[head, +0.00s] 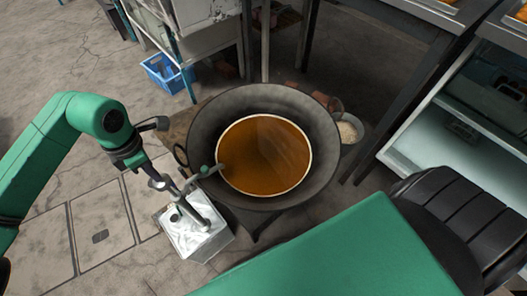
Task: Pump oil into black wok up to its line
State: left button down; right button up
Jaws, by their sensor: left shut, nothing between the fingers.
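The black wok (325,165) sits in the middle of the head view, holding brown-orange oil (262,160). A thin pale line (311,152) rings the wok's inside, and the oil surface appears to reach it all around. A silvery metal oil can (190,240) with a hand pump stands on the floor at the wok's lower left. The pump's spout (208,171) reaches over the wok's left rim. My left gripper (161,184) is shut and empty, right by the top of the pump; whether it touches the pump is unclear. My right gripper is out of view.
A bowl of pale grains (348,130) stands close to the wok's right side. A blue crate (166,74) lies on the floor at the upper left. Tables and a metal shelf (440,130) bound the right. The floor at left is mostly clear.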

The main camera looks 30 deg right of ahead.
pick_arm(q)
jog(key=shift+f+b, duration=3.45)
jog(key=shift+f, duration=0.85)
notch_tip(320, 180, up, 8)
jog(key=p, duration=0.5)
jog(key=shift+r, duration=0.15)
jog(key=shift+r+p, duration=0.3)
jog(key=shift+r, duration=0.05)
notch_tip(320, 180, up, 5)
jog(key=p, duration=0.3)
jog(key=shift+r, duration=0.1)
